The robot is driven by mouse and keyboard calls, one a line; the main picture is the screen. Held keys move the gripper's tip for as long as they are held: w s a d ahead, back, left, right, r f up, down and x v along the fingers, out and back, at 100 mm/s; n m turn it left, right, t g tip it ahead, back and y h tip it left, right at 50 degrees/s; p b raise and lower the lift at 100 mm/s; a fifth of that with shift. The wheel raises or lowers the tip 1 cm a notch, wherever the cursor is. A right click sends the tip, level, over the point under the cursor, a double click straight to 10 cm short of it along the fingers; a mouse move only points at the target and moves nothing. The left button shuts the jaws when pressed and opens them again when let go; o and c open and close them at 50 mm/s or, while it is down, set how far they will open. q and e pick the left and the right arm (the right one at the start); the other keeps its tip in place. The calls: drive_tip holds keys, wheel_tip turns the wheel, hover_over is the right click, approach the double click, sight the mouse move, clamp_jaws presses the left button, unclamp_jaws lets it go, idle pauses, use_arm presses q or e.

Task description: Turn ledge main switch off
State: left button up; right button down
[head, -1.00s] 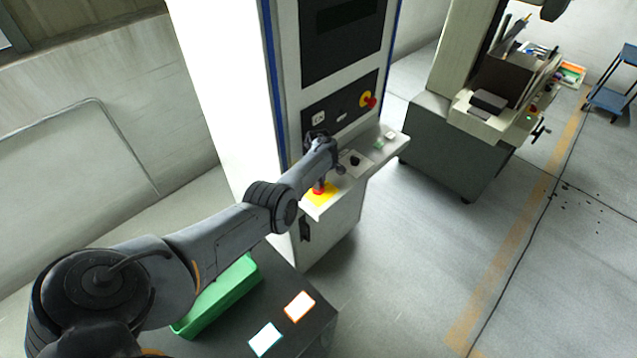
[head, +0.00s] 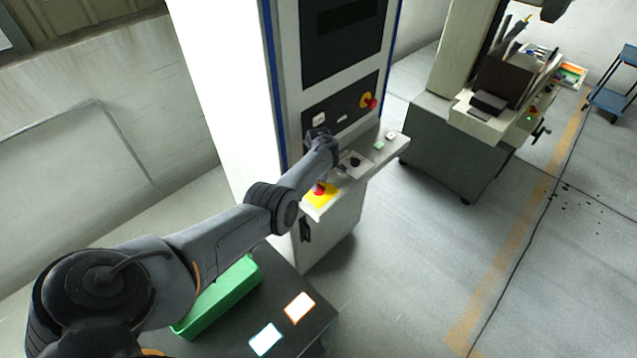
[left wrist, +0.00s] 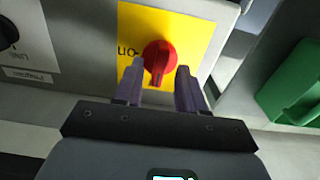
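The ledge main switch is a red rotary knob (head: 319,188) on a yellow plate (head: 325,201), at the near end of the machine's ledge. In the left wrist view the red knob (left wrist: 160,54) sits on the yellow plate (left wrist: 195,28), with its grip bar pointing down towards my gripper. My left gripper (left wrist: 162,70) is open, with one finger on each side of the bar. Gaps show between bar and fingers. In the head view my left gripper (head: 331,174) is over the ledge, its fingertips hard to make out. My right gripper is not in view.
On the ledge (head: 390,150) are a black knob (head: 355,161) and small buttons. A red emergency knob (head: 369,101) is on the panel above. A green bin (head: 222,297) stands on a dark table (head: 318,320) below my arm. Open floor lies right.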

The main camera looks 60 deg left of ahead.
sight(319, 185)
use_arm(q)
wheel_tip(319, 185, up, 10)
drive_tip(key=p, duration=0.2)
drive_tip(key=shift+f, duration=0.15)
idle(0.4)
drive_tip(key=s+d+f+m+y+p, duration=0.1)
drive_tip(key=s+d+m, duration=0.25)
drive_tip(key=d, duration=0.25)
drive_tip(key=s+d+f+m+t+y+p, duration=0.1)
drive_tip(key=s+d+f+m, duration=0.1)
drive_tip(key=d+m, duration=0.35)
drive_tip(key=s+d+f+m+y+p, duration=0.1)
drive_tip(key=s+d+m, duration=0.1)
drive_tip(key=d+m, duration=0.3)
drive_tip(key=s+d+r+m+t+h+p, duration=0.1)
drive_tip(key=s+d+r+m, duration=0.3)
drive_tip(key=s+d, duration=0.4)
drive_tip(key=s+d+r+m+t+h+p, duration=0.1)
drive_tip(key=s+d+r+m, duration=0.3)
drive_tip(key=s+d, duration=0.5)
drive_tip(key=d+h, duration=0.1)
drive_tip(key=d, duration=0.5)
drive_tip(key=shift+s+r+m+t, duration=0.15)
drive_tip(key=shift+r+m+t, duration=0.15)
drive_tip(key=shift+r, duration=0.1)
